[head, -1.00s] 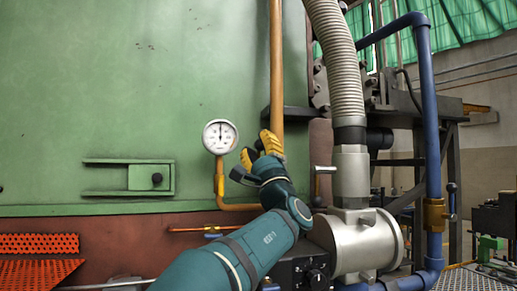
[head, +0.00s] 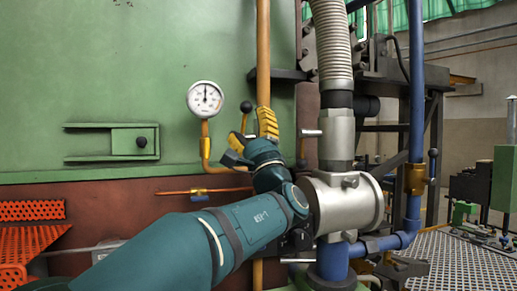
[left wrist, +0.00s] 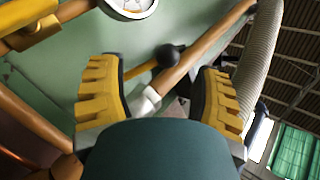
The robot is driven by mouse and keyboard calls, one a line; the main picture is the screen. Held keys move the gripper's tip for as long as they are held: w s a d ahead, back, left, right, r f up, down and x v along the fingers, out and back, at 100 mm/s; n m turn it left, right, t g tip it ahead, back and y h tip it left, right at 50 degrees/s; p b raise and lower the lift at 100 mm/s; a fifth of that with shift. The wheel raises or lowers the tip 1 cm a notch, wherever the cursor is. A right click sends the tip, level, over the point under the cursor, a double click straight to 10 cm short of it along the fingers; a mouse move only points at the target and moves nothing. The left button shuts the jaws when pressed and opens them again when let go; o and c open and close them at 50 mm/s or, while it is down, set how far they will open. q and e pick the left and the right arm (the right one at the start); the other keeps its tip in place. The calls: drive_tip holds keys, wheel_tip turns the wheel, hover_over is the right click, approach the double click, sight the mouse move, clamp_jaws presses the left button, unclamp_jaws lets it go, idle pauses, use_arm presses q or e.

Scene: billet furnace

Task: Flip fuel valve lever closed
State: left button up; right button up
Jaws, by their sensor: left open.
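The fuel valve lever, a yellow handle with a black ball knob (head: 246,106), stands up beside the vertical orange pipe (head: 263,55). Its knob also shows in the left wrist view (left wrist: 168,55), between my two fingers and beyond them. My left gripper (head: 252,130) has yellow ribbed fingers, spread apart with nothing held. In the head view it sits just below the knob, its fingers hiding the lower handle and the valve body. In the left wrist view my left gripper (left wrist: 161,95) is open around the lever's line; I cannot tell whether it touches. My right gripper is not in view.
A round pressure gauge (head: 205,99) is left of the lever, on an orange pipe. A silver valve body (head: 343,203) and grey corrugated hose (head: 331,45) stand right. Another black-knobbed lever (head: 433,155) is on the blue pipe (head: 416,105). The green furnace wall (head: 110,60) lies behind.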

use_arm(q)
drive_tip(key=v, duration=0.6)
drive_tip(key=shift+s+f, duration=0.2)
drive_tip(key=shift+f, duration=0.1)
drive_tip(key=shift+d, duration=0.1)
